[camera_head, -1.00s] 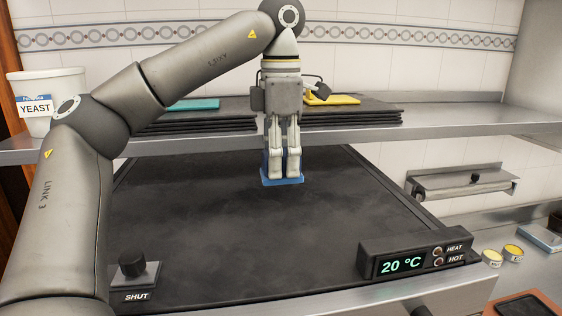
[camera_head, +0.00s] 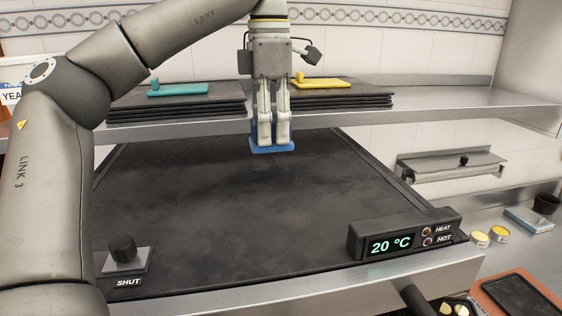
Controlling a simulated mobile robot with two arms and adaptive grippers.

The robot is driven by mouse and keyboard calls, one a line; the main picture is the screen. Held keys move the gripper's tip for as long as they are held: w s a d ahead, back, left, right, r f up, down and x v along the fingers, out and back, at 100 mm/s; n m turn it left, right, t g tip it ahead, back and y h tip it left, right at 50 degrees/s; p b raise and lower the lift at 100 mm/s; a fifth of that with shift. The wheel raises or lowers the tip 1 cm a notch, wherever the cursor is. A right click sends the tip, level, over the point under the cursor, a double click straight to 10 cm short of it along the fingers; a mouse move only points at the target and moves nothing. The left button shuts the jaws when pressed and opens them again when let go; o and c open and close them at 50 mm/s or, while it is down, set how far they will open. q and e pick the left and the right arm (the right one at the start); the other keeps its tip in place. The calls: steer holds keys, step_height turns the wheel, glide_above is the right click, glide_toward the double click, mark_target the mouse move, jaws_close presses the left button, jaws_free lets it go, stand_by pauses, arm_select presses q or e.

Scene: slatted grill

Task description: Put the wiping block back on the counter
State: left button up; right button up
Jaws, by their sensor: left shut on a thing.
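My left gripper (camera_head: 271,136) points straight down over the rear part of the dark grill plate (camera_head: 220,215). It is shut on the blue wiping block (camera_head: 272,149), whose lower edge shows below the fingertips. The fingers hide most of the block's upper side. I cannot tell whether the block touches the plate or hangs just above it. The steel counter (camera_head: 480,265) lies to the right of the grill. My right gripper is not in view.
A shelf (camera_head: 430,112) behind the gripper carries black trays, a teal piece (camera_head: 180,90) and a yellow piece (camera_head: 320,83). A display box (camera_head: 400,236) stands at the grill's front right. On the counter are two small yellow-topped tins (camera_head: 499,234) and a blue-grey block (camera_head: 528,219).

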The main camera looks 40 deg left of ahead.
arm_select(q)
steer(key=shift+r, duration=0.1)
steer(key=shift+s+d+r, duration=0.1)
steer(key=shift+r, duration=2.35)
steer(key=shift+f, duration=0.1)
